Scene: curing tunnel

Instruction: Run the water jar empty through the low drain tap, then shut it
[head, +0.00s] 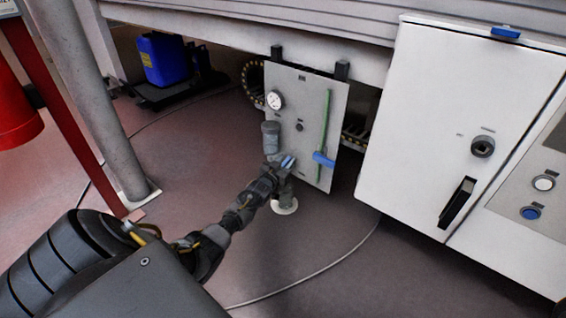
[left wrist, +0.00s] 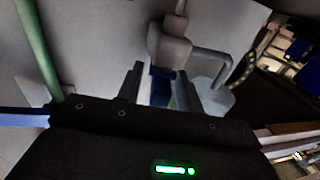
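The water jar (head: 271,136) looks like a dark grey cylinder on the front of a grey panel, below a round gauge. I cannot tell its water level. The low drain tap (left wrist: 170,45) is a grey body with a bent spout and a blue handle (left wrist: 160,88); in the head view my gripper largely hides it. My left gripper (head: 283,162) is at the tap. In the left wrist view its fingers (left wrist: 160,92) stand apart, one on each side of the blue handle, with a gap visible. My right gripper is not in view.
The grey panel (head: 313,95) also carries a green pipe (head: 325,115) with a blue lever (head: 323,159), right of the tap. A pale round floor piece (head: 285,206) lies below. A white cabinet (head: 430,110) stands at right, a blue canister (head: 165,60) behind left.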

